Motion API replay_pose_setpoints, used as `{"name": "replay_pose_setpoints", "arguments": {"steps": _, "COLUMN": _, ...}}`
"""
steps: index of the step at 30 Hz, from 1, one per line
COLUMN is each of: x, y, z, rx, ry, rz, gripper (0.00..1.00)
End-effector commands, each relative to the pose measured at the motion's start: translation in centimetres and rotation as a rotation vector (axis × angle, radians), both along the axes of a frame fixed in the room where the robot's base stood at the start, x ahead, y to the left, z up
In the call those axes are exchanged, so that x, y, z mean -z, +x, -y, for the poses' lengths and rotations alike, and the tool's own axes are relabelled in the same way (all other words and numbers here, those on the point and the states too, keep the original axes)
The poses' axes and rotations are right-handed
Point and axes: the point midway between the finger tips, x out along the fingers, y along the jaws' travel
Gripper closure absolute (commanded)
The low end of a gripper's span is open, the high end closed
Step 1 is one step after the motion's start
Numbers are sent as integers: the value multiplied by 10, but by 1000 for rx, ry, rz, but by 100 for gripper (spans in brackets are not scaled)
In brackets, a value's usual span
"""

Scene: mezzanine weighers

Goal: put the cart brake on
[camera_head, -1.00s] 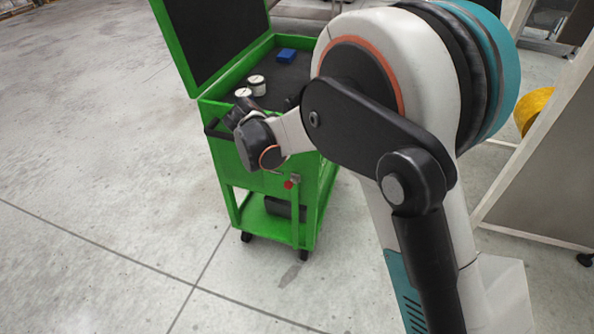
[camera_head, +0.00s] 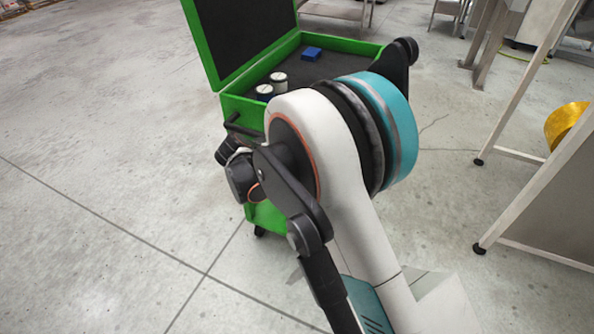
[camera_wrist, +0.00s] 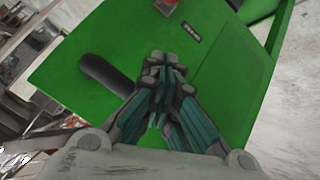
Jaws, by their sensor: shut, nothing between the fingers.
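The green cart (camera_head: 228,105) stands with its lid open in the head view, its front mostly hidden behind my arm. In the wrist view a green cart panel (camera_wrist: 75,50) fills most of the picture. A small red part (camera_wrist: 170,2) on a grey mount shows at the top edge, cut off; I cannot tell its position or whether it is the brake. My gripper (camera_wrist: 164,62) is shut and empty in front of the panel, below the red part and apart from it in the picture. My fingers are not clear in the head view.
A dark rounded bar (camera_wrist: 106,73) lies left of my fingers, and a small dark label (camera_wrist: 187,33) sits above them. The cart top holds white-topped jars (camera_head: 278,80) and a blue block (camera_head: 312,53). Open floor lies left; a panelled frame (camera_head: 530,200) stands right.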

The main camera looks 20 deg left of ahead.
Motion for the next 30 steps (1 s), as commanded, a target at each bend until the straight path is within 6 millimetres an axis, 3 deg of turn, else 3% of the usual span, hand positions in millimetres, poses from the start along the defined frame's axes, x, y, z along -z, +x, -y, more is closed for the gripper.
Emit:
{"name": "replay_pose_setpoints", "arguments": {"steps": 7, "x": 16, "y": 16, "z": 4, "rx": 2, "ry": 1, "rz": -1, "gripper": 100}}
{"name": "replay_pose_setpoints", "arguments": {"steps": 20, "x": 73, "y": 75, "z": 19, "rx": 2, "ry": 1, "rz": 0, "gripper": 100}}
{"name": "replay_pose_setpoints", "arguments": {"steps": 30, "x": 97, "y": 54, "z": 34, "rx": 0, "ry": 0, "rz": 0, "gripper": 100}}
